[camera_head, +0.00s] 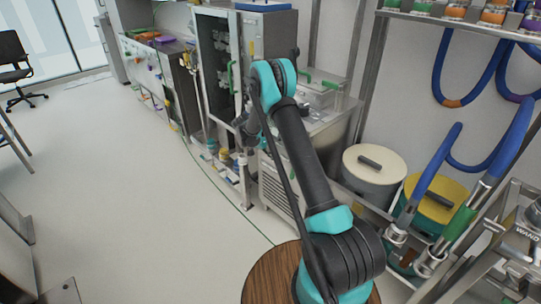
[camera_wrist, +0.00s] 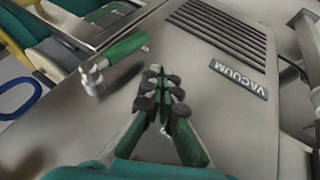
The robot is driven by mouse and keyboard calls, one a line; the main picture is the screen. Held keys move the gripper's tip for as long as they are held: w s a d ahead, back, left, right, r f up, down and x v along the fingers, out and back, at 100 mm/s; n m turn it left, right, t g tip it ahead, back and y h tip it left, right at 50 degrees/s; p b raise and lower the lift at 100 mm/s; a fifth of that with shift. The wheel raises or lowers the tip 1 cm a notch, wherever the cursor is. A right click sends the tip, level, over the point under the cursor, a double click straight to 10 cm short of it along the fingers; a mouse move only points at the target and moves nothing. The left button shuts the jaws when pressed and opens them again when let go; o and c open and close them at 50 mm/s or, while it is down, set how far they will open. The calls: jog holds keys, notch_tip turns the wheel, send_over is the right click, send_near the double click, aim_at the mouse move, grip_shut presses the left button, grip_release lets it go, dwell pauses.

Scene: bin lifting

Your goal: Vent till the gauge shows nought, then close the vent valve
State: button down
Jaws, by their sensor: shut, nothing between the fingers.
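My gripper (camera_wrist: 161,88) shows in the wrist view with its dark finger pads together and nothing between them. It is over a grey metal housing labelled VACUUM (camera_wrist: 240,80). A green-handled lever valve (camera_wrist: 122,50) with a metal fitting is up and left of the fingertips, apart from them in the picture. No label on this valve is readable, so I cannot tell whether it is the vent valve. I cannot make out a gauge in either view. In the head view my arm hides much of the area around my gripper.
The housing has a louvred grille (camera_wrist: 222,32). In the head view, a cream-lidded drum (camera_head: 374,165) and a yellow-lidded drum (camera_head: 437,198) stand right of my arm. Blue hoses (camera_head: 440,70) hang on the wall. The floor (camera_head: 110,190) at left is largely clear.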

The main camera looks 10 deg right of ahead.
jog(key=s+d+f, duration=0.3)
jog(key=d+f, duration=0.1)
jog(key=d, duration=0.1)
jog(key=shift+d, duration=0.15)
jog(key=shift+s+d+f, duration=0.3)
jog(key=shift+s+d, duration=0.25)
jog(key=shift+s, duration=0.1)
